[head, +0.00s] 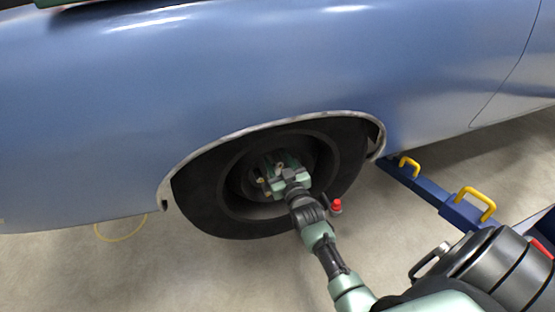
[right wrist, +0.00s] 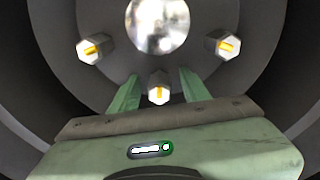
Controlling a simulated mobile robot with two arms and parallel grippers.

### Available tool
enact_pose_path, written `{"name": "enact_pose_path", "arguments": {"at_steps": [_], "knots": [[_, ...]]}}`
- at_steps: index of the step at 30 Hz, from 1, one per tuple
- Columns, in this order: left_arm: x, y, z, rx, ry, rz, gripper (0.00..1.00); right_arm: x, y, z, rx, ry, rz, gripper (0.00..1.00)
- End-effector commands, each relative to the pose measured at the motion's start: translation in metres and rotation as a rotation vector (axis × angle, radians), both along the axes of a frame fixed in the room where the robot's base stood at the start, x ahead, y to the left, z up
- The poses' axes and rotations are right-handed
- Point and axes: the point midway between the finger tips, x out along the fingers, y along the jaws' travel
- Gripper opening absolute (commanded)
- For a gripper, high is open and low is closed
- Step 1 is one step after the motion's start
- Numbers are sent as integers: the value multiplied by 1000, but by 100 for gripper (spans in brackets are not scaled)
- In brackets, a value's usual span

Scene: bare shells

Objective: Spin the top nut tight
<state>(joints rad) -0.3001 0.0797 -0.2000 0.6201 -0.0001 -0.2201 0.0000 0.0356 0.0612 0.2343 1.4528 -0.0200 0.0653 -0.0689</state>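The car wheel (head: 205,200) with its black tyre sits in the wheel arch. My right gripper (head: 278,172) reaches the wheel's hub in the head view and covers part of it. In the right wrist view the right gripper (right wrist: 160,88) has its two green fingers apart. A hex nut with a yellow stud end (right wrist: 158,90) shows between the fingers, with a gap on each side. A left nut (right wrist: 88,50) and a right nut (right wrist: 223,45) show beyond the fingers, around the bright round hub centre (right wrist: 158,22). My left gripper is not in view.
The blue car body (head: 250,70) hangs close above the wheel. Blue lift parts with yellow handles (head: 477,203) lie to the right on the floor. A red-topped thing (head: 336,206) shows beside my right arm. A yellow loop (head: 120,232) lies at left. The floor in front is mostly clear.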

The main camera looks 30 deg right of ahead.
Motion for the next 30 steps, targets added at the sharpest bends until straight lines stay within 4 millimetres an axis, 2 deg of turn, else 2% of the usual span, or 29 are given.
{"name": "enact_pose_path", "arguments": {"at_steps": [8, 21, 25, 30], "knots": [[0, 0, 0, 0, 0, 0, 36, -3, 0, 1, -2, -3, 0, 46], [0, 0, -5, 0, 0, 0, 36, -66, 16, -1, 0, 0, -1, 46], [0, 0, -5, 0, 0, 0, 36, -75, 18, 0, 0, -1, -1, 46], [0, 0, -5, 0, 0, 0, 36, -76, 18, 1, -1, -1, -1, 46]]}}
